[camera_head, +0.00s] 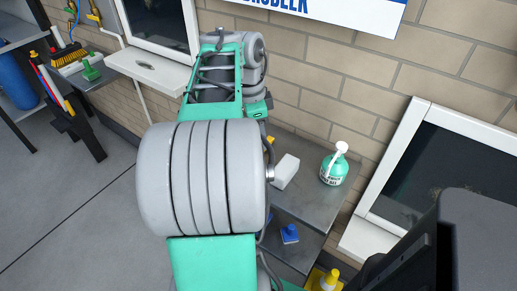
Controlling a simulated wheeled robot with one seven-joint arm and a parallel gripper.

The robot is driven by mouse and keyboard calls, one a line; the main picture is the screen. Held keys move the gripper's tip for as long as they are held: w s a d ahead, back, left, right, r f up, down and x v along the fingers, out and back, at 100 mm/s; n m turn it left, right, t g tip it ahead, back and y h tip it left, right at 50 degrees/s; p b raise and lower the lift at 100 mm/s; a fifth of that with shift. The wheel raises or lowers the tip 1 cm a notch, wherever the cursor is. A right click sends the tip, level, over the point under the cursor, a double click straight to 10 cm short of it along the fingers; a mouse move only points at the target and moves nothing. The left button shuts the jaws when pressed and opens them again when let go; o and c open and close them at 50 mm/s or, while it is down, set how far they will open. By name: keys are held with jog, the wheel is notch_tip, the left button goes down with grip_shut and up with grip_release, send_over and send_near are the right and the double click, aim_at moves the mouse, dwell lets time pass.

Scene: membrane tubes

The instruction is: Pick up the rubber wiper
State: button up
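I cannot clearly make out the rubber wiper. Small cleaning tools that could include it are a green tool (90,71) on the left shelf, a blue tool (290,234) on the lower shelf at the middle, and a yellow tool (329,280) at the bottom. Each is too small to identify. My green and grey arm fills the centre and hides part of the shelves. My gripper is not visible.
A yellow-bristled brush (70,54) and several long-handled tools are at left. Bare floor (75,200) lies lower left.

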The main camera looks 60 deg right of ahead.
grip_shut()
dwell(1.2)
